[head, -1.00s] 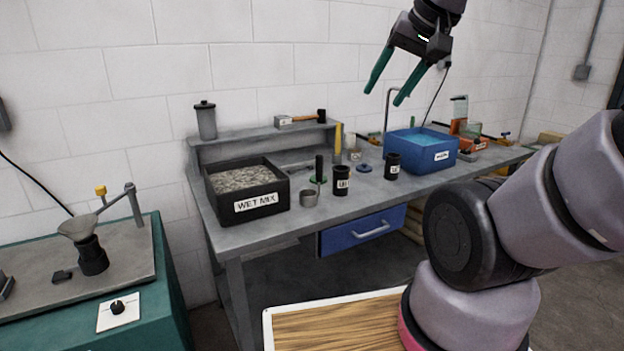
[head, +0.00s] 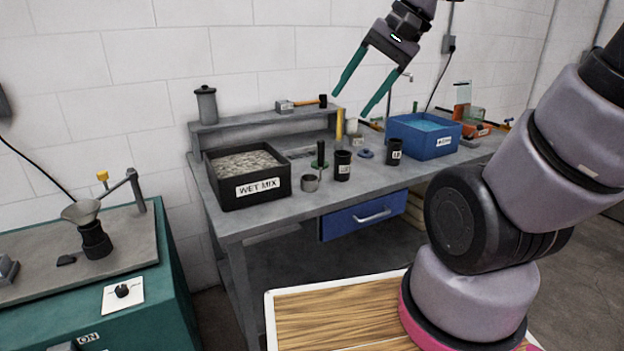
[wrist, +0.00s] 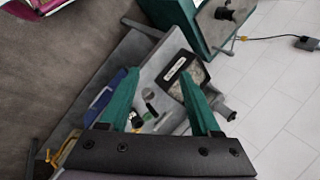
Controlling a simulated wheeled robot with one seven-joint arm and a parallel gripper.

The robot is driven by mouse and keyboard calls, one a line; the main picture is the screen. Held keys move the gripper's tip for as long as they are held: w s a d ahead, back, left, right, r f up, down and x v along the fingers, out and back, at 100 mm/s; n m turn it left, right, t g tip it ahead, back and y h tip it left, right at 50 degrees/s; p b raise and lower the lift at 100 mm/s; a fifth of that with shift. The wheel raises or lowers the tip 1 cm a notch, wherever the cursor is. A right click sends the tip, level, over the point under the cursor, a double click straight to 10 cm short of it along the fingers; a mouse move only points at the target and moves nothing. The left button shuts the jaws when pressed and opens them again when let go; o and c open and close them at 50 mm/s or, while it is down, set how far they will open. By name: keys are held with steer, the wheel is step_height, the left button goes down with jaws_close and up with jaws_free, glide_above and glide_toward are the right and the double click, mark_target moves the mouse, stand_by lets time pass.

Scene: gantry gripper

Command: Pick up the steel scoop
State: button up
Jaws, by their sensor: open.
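The steel scoop appears to be the small grey metal cup (head: 310,183) on the workbench, right of the black WET MIX tub. A black upright handle with a green ring stands just behind it; I cannot tell whether it belongs to the scoop. My gripper (head: 351,103) is open and empty, high above the bench, with two green fingers pointing down and left.
The WET MIX tub (head: 225,192) of grey gravel stands left. Two black canisters, one nearer (head: 342,166) and one farther (head: 395,150), stand right of the scoop. A blue bin (head: 432,150) is farther right. A raised shelf (head: 230,127) runs behind. A teal cabinet (head: 165,300) stands at left.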

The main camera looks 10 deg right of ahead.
steer(key=w+a+f+m+g+y, duration=0.25)
steer(key=w+a+m+y, duration=0.25)
steer(key=a+y, duration=0.3)
steer(key=w+a+f+m+t+y, duration=0.2)
steer(key=w+m, duration=0.2)
steer(key=w, duration=0.2)
steer(key=w+a+f+m+t+y, duration=0.1)
steer(key=w+m+t, duration=0.1)
steer(key=w+m, duration=0.35)
steer(key=w+d+f+m+t+h, duration=0.55)
steer(key=w+d+f, duration=0.2)
steer(key=f, duration=0.35)
steer(key=w+d+f+m+t+h, duration=0.55)
steer(key=d+f+t, duration=0.2)
steer(key=f, duration=0.25)
steer(key=w+a+m, duration=0.1)
steer(key=w+a, duration=0.2)
steer(key=w, duration=0.7)
steer(key=shift+w+f+g, duration=0.35)
steer(key=shift+w, duration=0.05)
